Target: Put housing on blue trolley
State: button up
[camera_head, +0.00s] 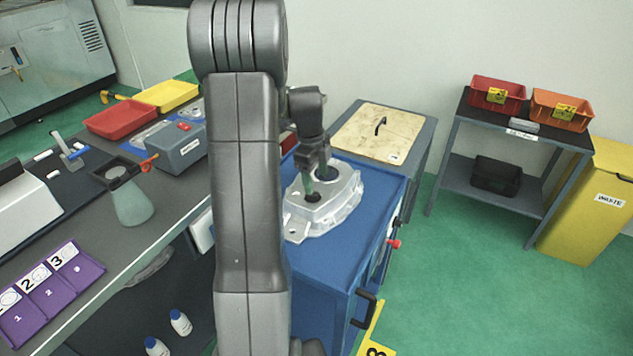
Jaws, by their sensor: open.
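The housing (334,208) is a silvery cast aluminium part with round openings. It rests on the top of the blue trolley (333,266), toward the far part of that top. My gripper (308,187) points down at the housing's left side, over or at one of its openings. The gripper is open; its fingertips are small here, and I cannot tell whether they touch the casting. My arm covers the left part of the trolley and may hide part of the housing's left edge.
A grey cabinet with a wooden lid (383,132) stands behind the trolley. A dark workbench (150,225) on the left holds a flask (131,203), a purple numbered tray (50,293) and a red tray (121,118). A shelf with bins (497,93) stands right.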

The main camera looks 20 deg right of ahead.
notch_tip(320, 180, up, 10)
jog(key=shift+w+a+f, duration=0.2)
jog(key=shift+a, duration=0.2)
jog(key=shift+c, duration=0.3)
